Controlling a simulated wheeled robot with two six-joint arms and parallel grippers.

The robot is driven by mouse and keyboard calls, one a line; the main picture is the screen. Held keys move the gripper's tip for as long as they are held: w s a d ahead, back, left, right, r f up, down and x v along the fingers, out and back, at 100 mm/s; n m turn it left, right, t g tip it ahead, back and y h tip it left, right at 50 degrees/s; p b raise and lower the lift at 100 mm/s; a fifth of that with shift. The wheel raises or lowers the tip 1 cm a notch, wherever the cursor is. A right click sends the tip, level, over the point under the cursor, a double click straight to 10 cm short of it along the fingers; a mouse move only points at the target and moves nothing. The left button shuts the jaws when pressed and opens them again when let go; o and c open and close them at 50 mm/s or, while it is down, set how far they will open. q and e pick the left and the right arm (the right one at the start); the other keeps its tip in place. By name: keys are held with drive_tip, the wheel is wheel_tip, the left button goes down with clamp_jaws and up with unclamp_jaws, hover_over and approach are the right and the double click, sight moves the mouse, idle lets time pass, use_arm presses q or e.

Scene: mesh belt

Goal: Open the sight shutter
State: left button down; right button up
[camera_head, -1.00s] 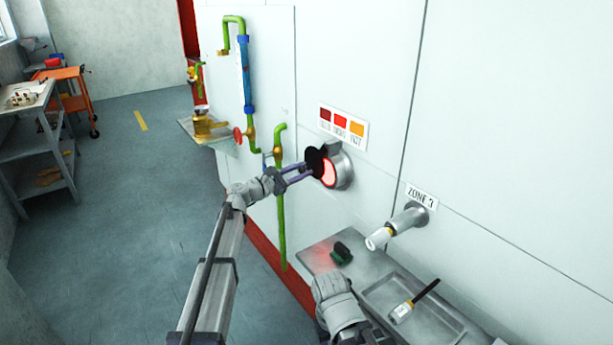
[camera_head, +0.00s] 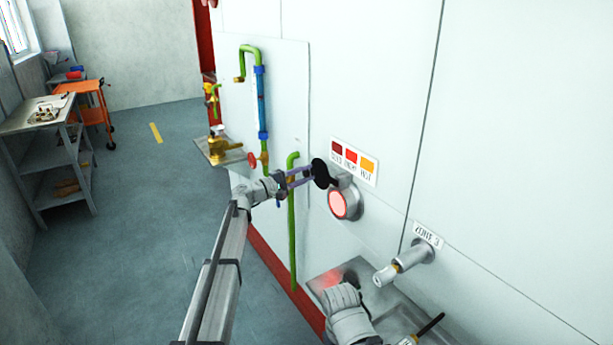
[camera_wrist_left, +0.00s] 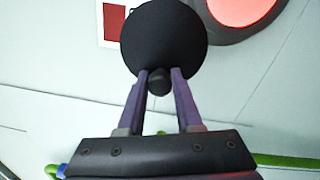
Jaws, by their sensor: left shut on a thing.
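The sight shutter is a round black disc (camera_head: 320,173), swung to the upper left of the sight port. The port's round window (camera_head: 337,203) glows pale red and shows uncovered in a grey ring on the white wall. My left gripper (camera_head: 306,178) is shut on the shutter's small dark knob. In the left wrist view the purple fingers (camera_wrist_left: 159,82) stand on either side of the knob, with the black disc (camera_wrist_left: 165,38) just beyond. The glowing window (camera_wrist_left: 243,6) is at the top right there.
A colour chart (camera_head: 354,160) is above the port. A grey cylinder (camera_head: 404,262) sticks out below the ZONE 3 label, right of the port. Green and blue pipes (camera_head: 292,230) run down the wall on the left. A metal shelf (camera_head: 385,297) is below.

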use_arm(q)
drive_tip(key=shift+r+m+p, duration=0.45)
drive_tip(key=shift+r+m, duration=0.25)
drive_tip(key=c, duration=0.9)
unclamp_jaws()
drive_tip(key=shift+o, duration=0.2)
drive_tip(key=v, duration=0.7)
drive_tip(key=shift+s+a, duration=0.25)
drive_tip(key=shift+a, duration=0.1)
